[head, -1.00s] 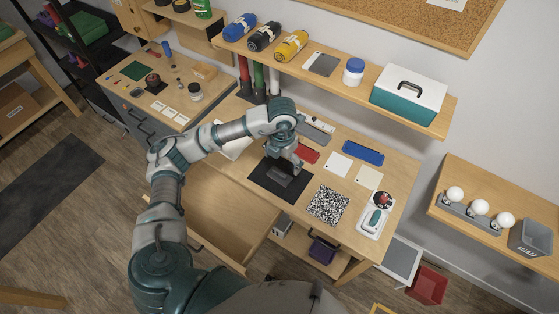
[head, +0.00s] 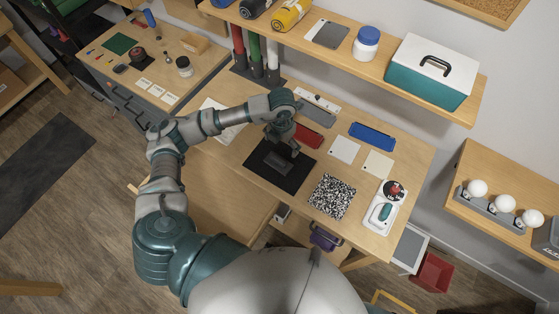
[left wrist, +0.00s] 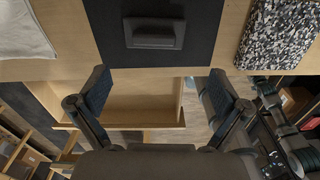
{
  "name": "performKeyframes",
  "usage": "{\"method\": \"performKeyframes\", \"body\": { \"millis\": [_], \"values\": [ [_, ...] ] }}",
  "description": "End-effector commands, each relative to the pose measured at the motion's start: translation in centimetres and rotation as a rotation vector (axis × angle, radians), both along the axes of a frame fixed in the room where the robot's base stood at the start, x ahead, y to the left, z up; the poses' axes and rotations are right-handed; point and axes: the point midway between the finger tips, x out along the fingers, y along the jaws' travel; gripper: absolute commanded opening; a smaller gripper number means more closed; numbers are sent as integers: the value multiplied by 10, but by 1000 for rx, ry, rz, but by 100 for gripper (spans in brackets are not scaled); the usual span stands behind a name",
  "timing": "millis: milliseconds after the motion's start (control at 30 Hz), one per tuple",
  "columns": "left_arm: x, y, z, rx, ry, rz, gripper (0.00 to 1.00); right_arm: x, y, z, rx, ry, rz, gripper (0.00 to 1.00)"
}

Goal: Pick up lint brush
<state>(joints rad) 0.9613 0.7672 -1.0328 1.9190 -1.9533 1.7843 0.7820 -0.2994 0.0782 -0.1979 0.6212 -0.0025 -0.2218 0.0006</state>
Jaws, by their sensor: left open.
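A dark grey object (head: 275,160) with a raised bar lies on a black mat (head: 295,181) on the workbench; it may be the lint brush, but I cannot tell for sure. The left wrist view shows it (left wrist: 154,33) at the top middle, on the mat (left wrist: 186,62). My left gripper (head: 284,146) is over the far part of the mat, beside and above the object. In the left wrist view my left gripper (left wrist: 160,84) has its fingers wide apart with nothing between them. The object appears beyond the fingertips, apart from them. My right gripper is not in view.
A speckled black-and-white square (head: 332,197) lies right of the mat. A red tray (head: 308,136) and a blue tray (head: 372,136) lie behind. A white device (head: 384,210) stands at the bench's right. A shelf (head: 330,55) overhangs the back. A drawer (left wrist: 130,102) stands open below the front edge.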

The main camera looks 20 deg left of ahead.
Motion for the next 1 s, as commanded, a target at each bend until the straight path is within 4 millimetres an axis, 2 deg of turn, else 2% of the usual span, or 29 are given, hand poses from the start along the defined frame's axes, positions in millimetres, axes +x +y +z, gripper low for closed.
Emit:
{"method": "performKeyframes", "body": {
  "millis": [100, 200, 467, 700, 800, 1000],
  "values": [
    [-1, 1, -27, 1, 5, 2, 100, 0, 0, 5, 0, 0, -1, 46],
    [0, 1, -43, 0, 3, 1, 100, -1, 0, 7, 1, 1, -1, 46],
    [-1, 3, -65, 2, 3, 2, 100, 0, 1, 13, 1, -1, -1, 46],
    [-2, 6, -101, 1, 2, 0, 100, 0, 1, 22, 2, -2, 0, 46],
    [-1, 7, -108, 0, 1, -1, 100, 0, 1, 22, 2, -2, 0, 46],
    [-1, 7, -109, 0, 0, 0, 100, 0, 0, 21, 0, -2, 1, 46]
  ]
}}
